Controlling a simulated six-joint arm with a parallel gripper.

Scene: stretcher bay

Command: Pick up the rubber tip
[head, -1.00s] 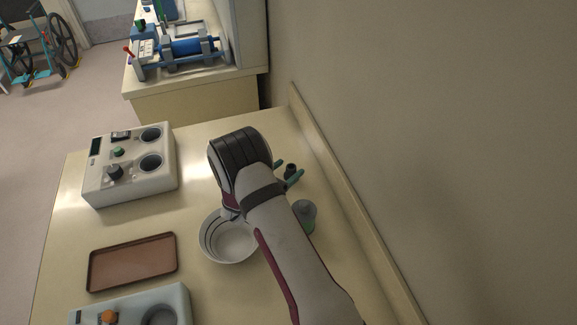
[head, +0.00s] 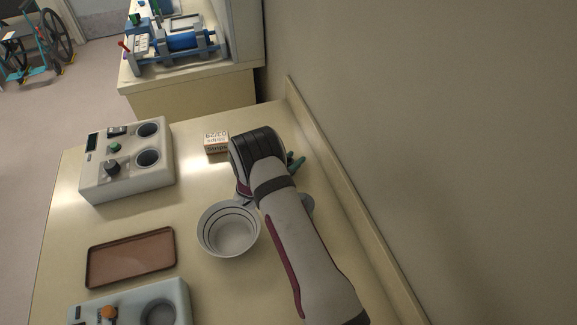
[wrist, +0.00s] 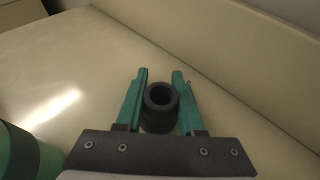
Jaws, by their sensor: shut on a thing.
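The rubber tip (wrist: 160,112) is a black, hollow cylinder with its round opening toward the camera in the wrist view. My gripper (wrist: 160,80) is shut on it, with one teal finger on each side. In the head view my gripper (head: 295,161) shows only as teal finger ends beyond my wrist, near the wall side of the table. The rubber tip is hidden there by my arm. How high it is above the table is hard to tell.
A white bowl (head: 229,248), small box (head: 216,142), brown tray (head: 131,258) and device (head: 126,185) lie left. The wall ledge (head: 330,160) runs along the right.

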